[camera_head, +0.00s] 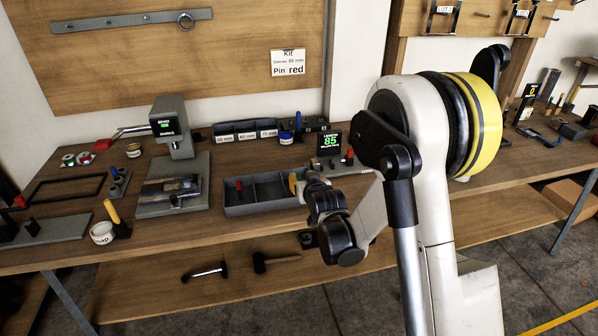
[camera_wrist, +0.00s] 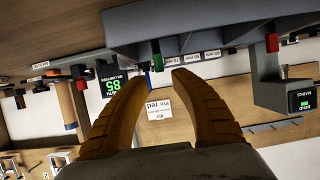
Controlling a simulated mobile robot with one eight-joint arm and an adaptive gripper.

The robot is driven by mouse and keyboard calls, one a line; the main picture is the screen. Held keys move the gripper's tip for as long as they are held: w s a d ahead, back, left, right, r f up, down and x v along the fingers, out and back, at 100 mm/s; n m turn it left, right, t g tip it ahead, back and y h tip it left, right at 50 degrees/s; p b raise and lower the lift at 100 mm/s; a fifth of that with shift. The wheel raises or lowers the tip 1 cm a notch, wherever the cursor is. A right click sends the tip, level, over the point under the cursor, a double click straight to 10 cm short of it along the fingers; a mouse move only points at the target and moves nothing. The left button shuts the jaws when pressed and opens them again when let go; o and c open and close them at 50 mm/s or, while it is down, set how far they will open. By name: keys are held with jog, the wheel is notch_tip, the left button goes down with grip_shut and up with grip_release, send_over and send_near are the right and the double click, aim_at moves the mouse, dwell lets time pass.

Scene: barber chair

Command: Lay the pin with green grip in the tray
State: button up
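The grey tray (camera_head: 262,207) lies on the workbench, its inside split by dividers; it also shows upside down in the wrist view (camera_wrist: 215,28). The pin with green grip (camera_wrist: 157,62) stands upright just beyond my fingertips, against the tray's right part. I cannot tell exactly which compartment it is in; in the head view only a bit of green shows by my gripper (camera_head: 296,184). My gripper's yellow fingers (camera_wrist: 162,77) are apart, with a gap between the tips. A red-gripped pin (camera_head: 239,186) stands in the tray's left compartment.
A press (camera_head: 175,140) stands left of the tray. Labelled bins (camera_head: 245,133), a blue-gripped pin (camera_head: 298,122) and a display reading 85 (camera_head: 329,141) are behind it. A yellow-handled tool (camera_head: 113,213) and a white pot (camera_head: 102,233) are at the front left.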

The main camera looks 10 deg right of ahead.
jog(key=s+r+g+p, duration=0.1)
jog(key=s+r, duration=0.4)
jog(key=s, duration=0.3)
jog(key=s+r+g, duration=0.2)
jog(key=s+r, duration=0.4)
jog(key=s, duration=0.2)
jog(key=s+r+g, duration=0.1)
jog(key=s+g, duration=0.2)
jog(key=s, duration=1.8)
jog(key=shift+g, duration=0.3)
jog(key=shift+r, duration=0.1)
